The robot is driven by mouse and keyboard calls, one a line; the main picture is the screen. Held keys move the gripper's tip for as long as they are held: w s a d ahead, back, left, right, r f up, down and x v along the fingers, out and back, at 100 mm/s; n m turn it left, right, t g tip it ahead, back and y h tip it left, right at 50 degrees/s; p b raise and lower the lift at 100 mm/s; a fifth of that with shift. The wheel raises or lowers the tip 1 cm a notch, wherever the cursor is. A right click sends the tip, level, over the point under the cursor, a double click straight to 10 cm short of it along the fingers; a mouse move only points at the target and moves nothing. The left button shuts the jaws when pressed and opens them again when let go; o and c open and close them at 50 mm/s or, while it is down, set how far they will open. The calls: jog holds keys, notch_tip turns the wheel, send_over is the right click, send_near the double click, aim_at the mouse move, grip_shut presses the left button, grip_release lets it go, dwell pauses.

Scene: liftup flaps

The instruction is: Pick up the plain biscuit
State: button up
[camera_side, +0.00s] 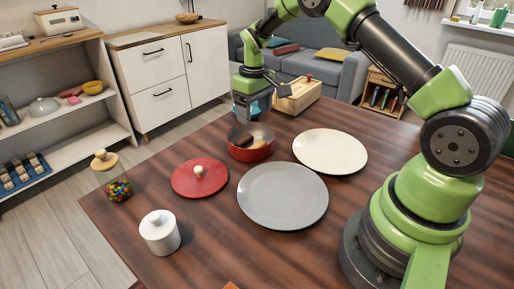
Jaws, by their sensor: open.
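A red pot (250,154) stands open near the far side of the dark wooden table. A dark brown piece (243,141) and a paler tan piece (258,140) show inside it. The tan one may be the plain biscuit, but it is too small to be sure. My gripper (249,117) points down just above the pot. It is open, with nothing seen between its fingers, and it appears apart from the pot.
A red lid (200,178) lies left of the pot. A grey plate (283,196) and a cream plate (330,151) lie to the right. A wooden box (298,97) stands behind. A candy jar (116,184) and a white lidded jar (160,233) stand at left.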

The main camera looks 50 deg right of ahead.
notch_tip(320, 180, down, 10)
jog(key=shift+w+r, duration=0.1)
dwell(0.4)
jog(key=c, duration=0.6)
